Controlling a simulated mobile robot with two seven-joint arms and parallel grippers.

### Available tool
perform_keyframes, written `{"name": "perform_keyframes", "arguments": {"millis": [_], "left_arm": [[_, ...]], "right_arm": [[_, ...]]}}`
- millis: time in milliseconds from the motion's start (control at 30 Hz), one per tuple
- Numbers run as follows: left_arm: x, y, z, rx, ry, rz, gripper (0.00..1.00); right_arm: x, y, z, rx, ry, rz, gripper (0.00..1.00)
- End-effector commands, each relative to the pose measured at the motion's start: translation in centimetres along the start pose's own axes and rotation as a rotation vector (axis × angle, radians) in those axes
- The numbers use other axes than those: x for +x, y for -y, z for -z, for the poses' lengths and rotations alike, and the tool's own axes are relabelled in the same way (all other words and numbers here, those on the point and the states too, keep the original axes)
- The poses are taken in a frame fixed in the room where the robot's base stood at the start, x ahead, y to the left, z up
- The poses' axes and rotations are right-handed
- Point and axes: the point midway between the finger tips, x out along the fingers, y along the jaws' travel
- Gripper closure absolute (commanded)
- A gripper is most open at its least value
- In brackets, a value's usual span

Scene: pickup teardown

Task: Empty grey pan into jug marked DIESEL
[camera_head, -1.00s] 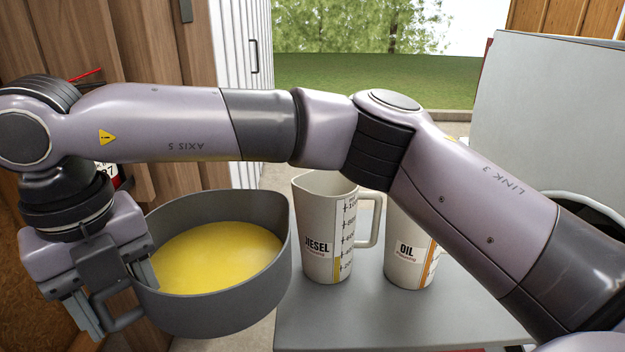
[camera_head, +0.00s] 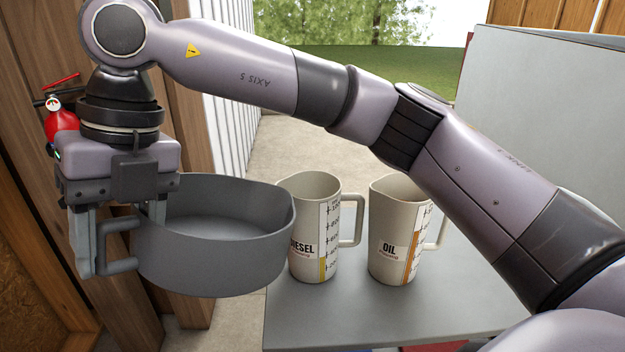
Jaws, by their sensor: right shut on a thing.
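The grey pan (camera_head: 215,262) hangs in the air at the left, roughly level. Its visible inside is bare grey, with no yellow liquid showing. My right gripper (camera_head: 112,232) is shut on the pan's handle at its left side. The jug marked DIESEL (camera_head: 313,262) stands upright on the grey table, just right of the pan. The pan's right edge overlaps the jug's left side in the picture; I cannot tell whether they touch. The jug's inside is mostly hidden. My left gripper is not in view.
A similar jug marked OIL (camera_head: 393,258) stands right of the DIESEL jug on the grey table (camera_head: 350,315). My right arm crosses above both jugs. A red fire extinguisher (camera_head: 62,122) is by the wooden wall at left. The table front is clear.

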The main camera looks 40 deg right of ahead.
Motion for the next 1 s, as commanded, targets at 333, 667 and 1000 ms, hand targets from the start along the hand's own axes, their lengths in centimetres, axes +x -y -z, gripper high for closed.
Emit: {"name": "perform_keyframes", "arguments": {"millis": [333,667,1000], "left_arm": [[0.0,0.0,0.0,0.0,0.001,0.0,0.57],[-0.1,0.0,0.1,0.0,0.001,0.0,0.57],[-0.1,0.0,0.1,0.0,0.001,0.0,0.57]], "right_arm": [[-0.4,0.0,0.0,-0.001,0.001,-0.015,1.0],[-0.8,0.1,0.0,-0.001,0.001,-0.032,1.0],[-1.3,0.3,0.0,-0.001,0.001,-0.049,1.0]]}}
